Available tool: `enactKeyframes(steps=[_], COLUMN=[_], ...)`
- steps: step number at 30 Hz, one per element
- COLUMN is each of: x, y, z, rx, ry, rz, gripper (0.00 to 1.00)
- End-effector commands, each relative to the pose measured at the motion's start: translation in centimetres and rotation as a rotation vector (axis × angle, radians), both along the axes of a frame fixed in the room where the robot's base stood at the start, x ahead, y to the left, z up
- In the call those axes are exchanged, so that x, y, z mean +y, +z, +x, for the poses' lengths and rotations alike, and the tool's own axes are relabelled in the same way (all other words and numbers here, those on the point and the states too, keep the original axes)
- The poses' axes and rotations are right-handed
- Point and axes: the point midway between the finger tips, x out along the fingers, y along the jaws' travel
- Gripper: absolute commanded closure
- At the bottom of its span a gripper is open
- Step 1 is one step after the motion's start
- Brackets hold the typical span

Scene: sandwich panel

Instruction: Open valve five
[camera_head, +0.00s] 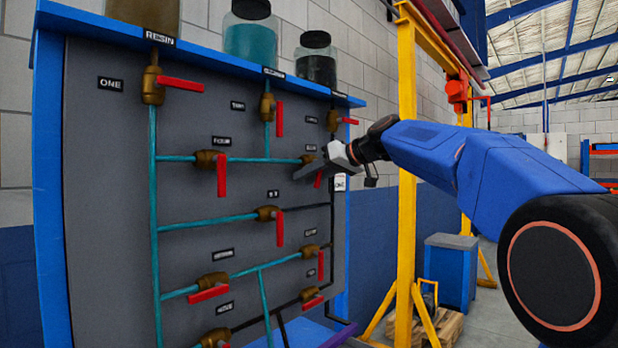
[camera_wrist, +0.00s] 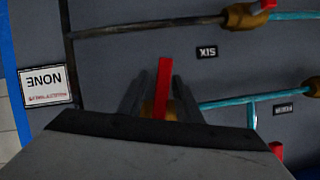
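Valve five (camera_head: 309,159) is a brass valve on the cyan pipe at the panel's right. Its red handle (camera_head: 318,180) points down, across the pipe, and is partly hidden by my gripper (camera_head: 312,170). In the wrist view, which sees the panel upside down, the red handle (camera_wrist: 162,90) stands between the two dark fingers of my gripper (camera_wrist: 160,78). The fingers are apart, one on each side of the handle, with a gap visible. The brass body is mostly hidden behind my gripper there.
The grey panel (camera_head: 105,200) carries several other red-handled valves. Valve six (camera_head: 268,213) is below left and valve four (camera_head: 207,159) is left. A white sign (camera_wrist: 46,84) is beside valve five. A yellow post (camera_head: 406,180) stands right of the panel.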

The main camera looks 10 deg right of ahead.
Motion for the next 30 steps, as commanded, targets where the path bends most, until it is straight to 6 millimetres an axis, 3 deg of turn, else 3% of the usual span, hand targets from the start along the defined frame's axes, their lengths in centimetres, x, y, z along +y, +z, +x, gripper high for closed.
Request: enactKeyframes(steps=[11, 30], x=[-0.5, -7.8], y=[0.3, 4.5], z=[-0.6, -8.5], rx=[-0.001, 0.0], ry=[-0.001, -0.003], rz=[-0.001, 0.0], gripper=[0.69, 0.69])
